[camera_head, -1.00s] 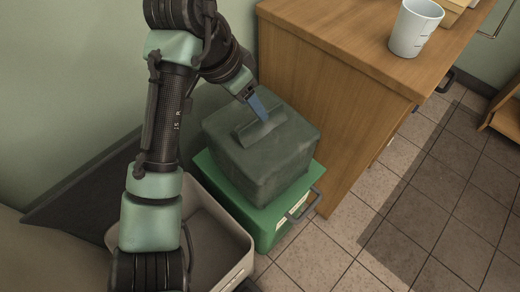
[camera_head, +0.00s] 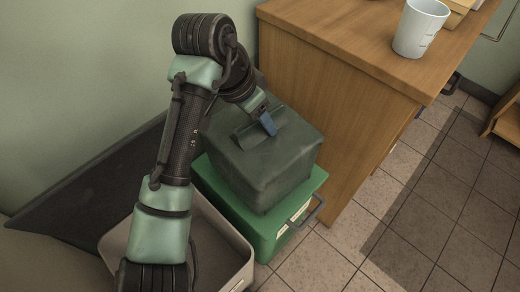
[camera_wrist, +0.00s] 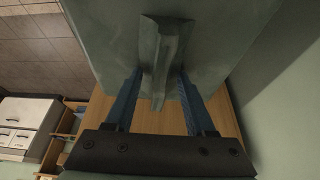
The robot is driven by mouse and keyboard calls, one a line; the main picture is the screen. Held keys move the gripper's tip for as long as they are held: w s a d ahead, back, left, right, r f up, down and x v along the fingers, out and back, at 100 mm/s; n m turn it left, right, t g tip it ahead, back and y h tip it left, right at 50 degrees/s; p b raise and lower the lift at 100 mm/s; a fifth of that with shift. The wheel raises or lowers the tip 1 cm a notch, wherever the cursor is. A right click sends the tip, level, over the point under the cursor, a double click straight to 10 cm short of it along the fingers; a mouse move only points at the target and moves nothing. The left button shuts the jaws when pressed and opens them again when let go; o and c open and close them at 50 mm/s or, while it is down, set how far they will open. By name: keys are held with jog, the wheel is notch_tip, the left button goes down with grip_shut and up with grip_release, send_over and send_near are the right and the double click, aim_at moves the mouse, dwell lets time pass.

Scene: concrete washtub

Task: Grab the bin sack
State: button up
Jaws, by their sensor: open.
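The bin sack (camera_head: 262,165) is a dark grey-green, box-shaped bundle with a raised ridge (camera_head: 250,134) on its top. It sits on a green box (camera_head: 265,236). My gripper (camera_head: 268,123) is at the ridge, at the top of the sack. In the wrist view my gripper (camera_wrist: 160,90) has its two blue fingers apart, one on each side of the ridge (camera_wrist: 162,55). A gap shows between the fingers and the ridge there. The sack's top (camera_wrist: 215,30) fills the upper middle of the wrist view.
A wooden cabinet (camera_head: 320,110) stands close to the right of the sack, with a white cup (camera_head: 420,30) on top. A pale open bin (camera_head: 222,240) is at the lower left of the green box. The green wall (camera_head: 90,70) is behind. Tiled floor (camera_head: 400,220) is clear at right.

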jog(key=shift+f, duration=0.1)
grip_shut()
dwell(1.2)
